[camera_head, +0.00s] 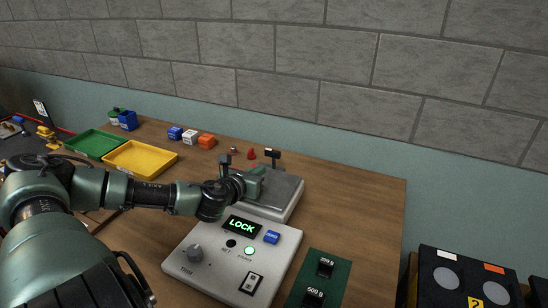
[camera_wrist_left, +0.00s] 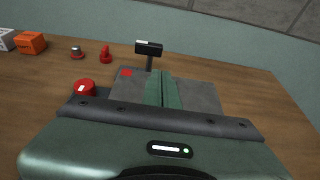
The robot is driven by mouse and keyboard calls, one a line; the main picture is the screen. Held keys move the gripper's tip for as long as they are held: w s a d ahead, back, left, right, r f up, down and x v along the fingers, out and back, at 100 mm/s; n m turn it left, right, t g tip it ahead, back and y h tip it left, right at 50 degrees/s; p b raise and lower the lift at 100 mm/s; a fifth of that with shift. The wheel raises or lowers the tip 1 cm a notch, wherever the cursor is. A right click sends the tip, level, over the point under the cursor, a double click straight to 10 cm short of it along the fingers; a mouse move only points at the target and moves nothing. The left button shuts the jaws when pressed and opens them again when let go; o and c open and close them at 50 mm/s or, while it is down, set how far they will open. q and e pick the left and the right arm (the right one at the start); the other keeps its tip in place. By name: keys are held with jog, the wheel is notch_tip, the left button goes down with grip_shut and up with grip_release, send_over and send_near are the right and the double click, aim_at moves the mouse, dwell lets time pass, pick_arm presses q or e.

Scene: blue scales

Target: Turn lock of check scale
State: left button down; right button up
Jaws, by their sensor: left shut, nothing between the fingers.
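The grey check scale (camera_head: 293,198) stands on the wooden table, with a flat plate and a small dark display (camera_head: 273,153) on a post behind it. The display also shows in the left wrist view (camera_wrist_left: 148,48). In that view a red knob (camera_wrist_left: 83,88) with a white mark sits at the scale's left side. My left gripper (camera_head: 260,172) is shut and empty over the scale plate. Its green fingers (camera_wrist_left: 160,82) are together, to the right of the red knob and apart from it. In the head view my arm hides the knob. My right gripper is not in view.
A light grey control box (camera_head: 211,262) with a lit LOCK display (camera_head: 242,225) stands in front. A green mat (camera_head: 335,268) holds black weights. Green and yellow trays (camera_head: 141,157) and small coloured blocks (camera_head: 190,137) lie at the back left.

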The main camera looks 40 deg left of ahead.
aim_at(278, 156)
pick_arm(q)
jog(key=p+x, duration=0.1)
jog(key=x, duration=0.6)
jog(key=r+p+x, duration=0.1)
jog(key=x, duration=0.3)
jog(key=shift+w+a+p, duration=0.1)
jog(key=shift+w+p, duration=0.2)
jog(key=shift+w, duration=0.1)
